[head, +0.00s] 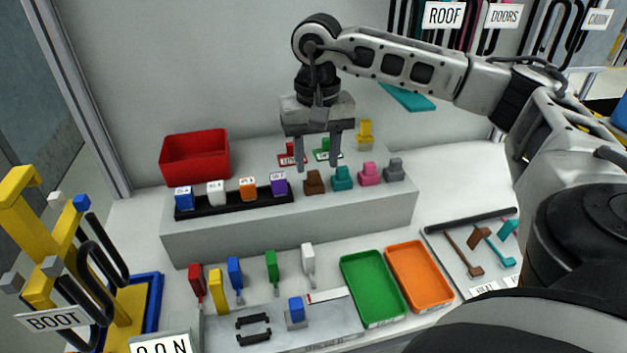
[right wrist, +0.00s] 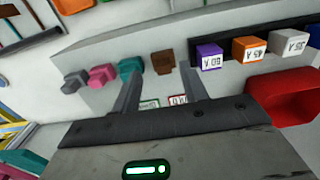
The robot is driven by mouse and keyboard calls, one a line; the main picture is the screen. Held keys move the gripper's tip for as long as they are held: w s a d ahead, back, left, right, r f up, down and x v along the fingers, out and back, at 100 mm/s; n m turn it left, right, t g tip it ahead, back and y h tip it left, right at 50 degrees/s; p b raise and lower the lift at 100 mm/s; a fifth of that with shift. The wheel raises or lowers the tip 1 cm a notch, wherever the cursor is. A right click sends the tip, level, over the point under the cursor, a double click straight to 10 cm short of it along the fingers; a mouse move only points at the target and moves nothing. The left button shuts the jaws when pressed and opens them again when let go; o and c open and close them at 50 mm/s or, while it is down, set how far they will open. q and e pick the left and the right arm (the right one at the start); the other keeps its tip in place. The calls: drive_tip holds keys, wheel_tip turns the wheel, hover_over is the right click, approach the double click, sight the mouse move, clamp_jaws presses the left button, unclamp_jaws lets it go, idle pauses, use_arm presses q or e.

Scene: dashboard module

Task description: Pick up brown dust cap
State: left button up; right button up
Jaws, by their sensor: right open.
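The brown dust cap (head: 314,182) stands on the grey raised ledge, between the purple block and the teal cap. It also shows in the right wrist view (right wrist: 163,62), just beyond my fingertips. My right gripper (head: 317,168) is open and empty, above and beside the brown cap, with its fingers pointing down. In the right wrist view my right gripper (right wrist: 160,85) has its two fingers apart, with the brown cap lying between their lines. I cannot tell the exact height gap. My left gripper is not in view.
Teal (head: 342,178), pink (head: 370,173) and grey (head: 394,169) caps stand to the right on the ledge. A black rack (head: 238,203) with labelled blocks and a red bin (head: 196,156) are left. Green (head: 374,287) and orange (head: 420,276) trays lie below.

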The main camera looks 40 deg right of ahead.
sight(314, 172)
drive_tip(key=shift+w+d+f+p, duration=0.1)
drive_tip(key=shift+w+f+p, duration=0.15)
drive_tip(key=shift+f, duration=1.15)
drive_tip(key=shift+w+f+p, duration=0.15)
drive_tip(key=shift+w+f, duration=0.05)
drive_tip(key=shift+f, duration=1.15)
drive_tip(key=c, duration=0.9)
